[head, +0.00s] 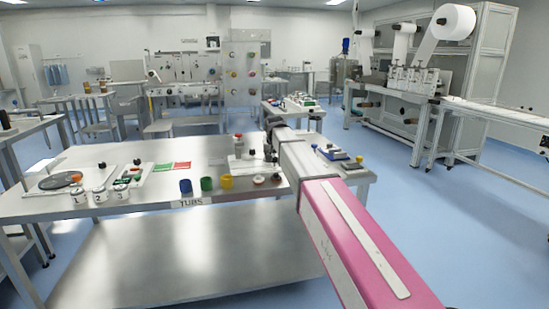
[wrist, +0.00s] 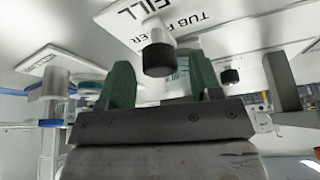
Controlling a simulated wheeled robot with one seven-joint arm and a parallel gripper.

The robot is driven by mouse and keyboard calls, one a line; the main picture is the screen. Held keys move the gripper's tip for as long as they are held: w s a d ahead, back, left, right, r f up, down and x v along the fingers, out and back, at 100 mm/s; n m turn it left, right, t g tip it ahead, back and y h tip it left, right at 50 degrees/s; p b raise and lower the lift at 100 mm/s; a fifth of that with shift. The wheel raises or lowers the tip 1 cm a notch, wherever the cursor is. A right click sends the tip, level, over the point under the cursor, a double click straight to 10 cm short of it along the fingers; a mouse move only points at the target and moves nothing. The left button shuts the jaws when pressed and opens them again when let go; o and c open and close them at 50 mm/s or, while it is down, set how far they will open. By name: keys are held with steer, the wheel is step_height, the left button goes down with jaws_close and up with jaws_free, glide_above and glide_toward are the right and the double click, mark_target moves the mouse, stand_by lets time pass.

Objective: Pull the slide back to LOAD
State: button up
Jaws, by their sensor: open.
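In the wrist view, a white plate lettered FILL (wrist: 135,14) fills the top. A black knob on a short pale stem (wrist: 158,58) stands out from it. It may be the slide's handle; no LOAD lettering is legible. My gripper (wrist: 160,80) is open, its two green fingers on either side of the knob in the picture. I cannot tell whether they touch it. A panel lettered TUB FILLER (wrist: 185,30) is beside it. In the head view the filler's white base (head: 238,165) is on the table's right part, and my arm hides most of my gripper.
A second black knob (wrist: 230,76) is right of the fingers. On the steel table (head: 130,205) are blue (head: 186,186), green (head: 207,184) and yellow (head: 226,182) tubs near the TUBS label, and numbered jars (head: 99,196) at left.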

steer(key=shift+f, duration=0.1)
jaws_close()
steer(key=a, duration=0.2)
steer(key=s+a, duration=0.1)
steer(key=a, duration=0.1)
steer(key=s+a, duration=0.1)
steer(key=a, duration=0.2)
steer(key=shift+a, duration=0.1)
jaws_free()
steer(key=v, duration=1.1)
steer(key=shift+f, duration=0.1)
